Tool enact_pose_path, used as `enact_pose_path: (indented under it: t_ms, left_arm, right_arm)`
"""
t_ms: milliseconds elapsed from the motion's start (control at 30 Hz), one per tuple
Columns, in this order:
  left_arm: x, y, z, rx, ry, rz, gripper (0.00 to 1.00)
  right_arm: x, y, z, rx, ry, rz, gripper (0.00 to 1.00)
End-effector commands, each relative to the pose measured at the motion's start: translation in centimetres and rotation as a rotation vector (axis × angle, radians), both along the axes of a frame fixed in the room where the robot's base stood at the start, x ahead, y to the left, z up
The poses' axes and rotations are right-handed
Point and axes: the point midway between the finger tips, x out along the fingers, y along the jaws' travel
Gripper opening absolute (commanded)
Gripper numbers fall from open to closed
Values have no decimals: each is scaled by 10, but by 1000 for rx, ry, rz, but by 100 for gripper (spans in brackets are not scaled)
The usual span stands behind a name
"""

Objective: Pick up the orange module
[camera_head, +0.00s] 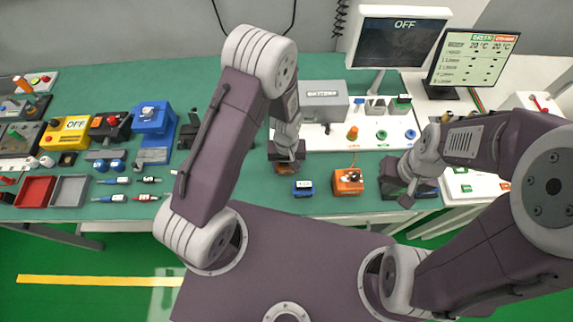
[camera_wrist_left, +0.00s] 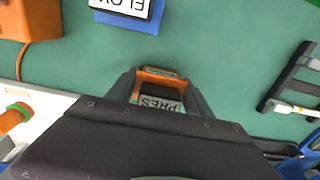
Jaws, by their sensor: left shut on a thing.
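My left gripper (camera_head: 287,158) is over the table, left of the blue module. In the left wrist view, its two fingers (camera_wrist_left: 158,88) are shut on an orange module (camera_wrist_left: 158,73) with a pale label reading "PRES". The fingers partly hide this module in the head view (camera_head: 286,169). I cannot tell whether it touches the table. My right gripper (camera_head: 408,185) is at the right side of the table; its finger opening is unclear.
A blue module (camera_head: 303,188) labelled "FLOW" in the wrist view (camera_wrist_left: 130,8) and an orange box (camera_head: 349,181) with a cable stand right of the left gripper. A white board with coloured knobs (camera_head: 350,137) lies behind. Red (camera_head: 35,191) and grey (camera_head: 70,190) trays are far left.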

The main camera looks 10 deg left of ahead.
Motion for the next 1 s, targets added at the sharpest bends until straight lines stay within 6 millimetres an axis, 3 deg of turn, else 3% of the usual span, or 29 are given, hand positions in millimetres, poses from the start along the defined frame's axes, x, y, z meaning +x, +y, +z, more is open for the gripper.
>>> enact_pose_path:
  t_ms: [167,367,733,1000]
  left_arm:
    - [1,0,8,-1,-1,0,24]
    - [2,-1,44,-2,-7,0,24]
    - [44,-74,89,-2,-5,-4,24]
    - [58,-99,109,0,0,-1,24]
  right_arm:
    - [0,0,-2,0,0,0,0]
    - [0,0,-6,0,0,0,0]
    - [0,0,-18,0,0,0,0]
    - [0,0,-20,0,0,0,0]
